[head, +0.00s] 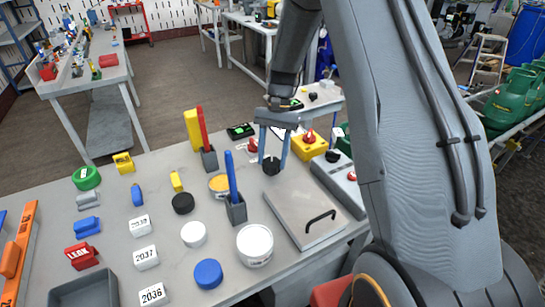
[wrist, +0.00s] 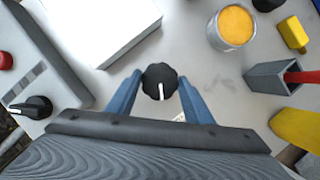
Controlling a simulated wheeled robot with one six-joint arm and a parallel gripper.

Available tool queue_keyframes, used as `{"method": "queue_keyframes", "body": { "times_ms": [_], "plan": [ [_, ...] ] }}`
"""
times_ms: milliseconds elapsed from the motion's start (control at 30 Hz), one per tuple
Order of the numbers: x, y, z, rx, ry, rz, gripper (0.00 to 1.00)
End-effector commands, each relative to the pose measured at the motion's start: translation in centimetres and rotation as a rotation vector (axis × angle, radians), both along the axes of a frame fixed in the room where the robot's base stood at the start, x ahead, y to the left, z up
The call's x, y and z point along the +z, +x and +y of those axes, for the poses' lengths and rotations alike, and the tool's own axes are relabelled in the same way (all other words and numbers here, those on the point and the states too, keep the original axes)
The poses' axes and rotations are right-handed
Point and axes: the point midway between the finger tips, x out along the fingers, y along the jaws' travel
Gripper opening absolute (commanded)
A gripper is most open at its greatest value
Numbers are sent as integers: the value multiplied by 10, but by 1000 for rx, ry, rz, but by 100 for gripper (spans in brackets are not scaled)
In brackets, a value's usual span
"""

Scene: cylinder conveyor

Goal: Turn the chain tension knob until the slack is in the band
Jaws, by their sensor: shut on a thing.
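A black ribbed knob (wrist: 159,80) with a white pointer line stands on the grey tabletop. In the wrist view the line points toward the bottom of the picture, slightly right. The knob also shows in the head view (head: 271,167). My gripper (head: 272,162) points down with its two blue fingers on either side of the knob, shut on it. In the wrist view the fingers of my gripper (wrist: 158,85) flank the knob. A small label beneath the knob is mostly hidden by my gripper. No readable slack band shows.
A grey lidded box (head: 302,205) and a grey control panel (head: 340,185) with another black knob stand to the right. A tin with orange contents (head: 219,184) and grey holders with blue (head: 231,178) and red (head: 202,130) items stand close left.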

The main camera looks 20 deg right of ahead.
Motion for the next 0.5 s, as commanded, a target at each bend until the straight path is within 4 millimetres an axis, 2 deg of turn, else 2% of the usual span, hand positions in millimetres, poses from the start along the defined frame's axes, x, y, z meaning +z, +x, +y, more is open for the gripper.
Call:
{"method": "queue_keyframes", "body": {
  "times_ms": [500],
  "plan": [
    [1,1,4,491,1,2,24]
  ]
}}
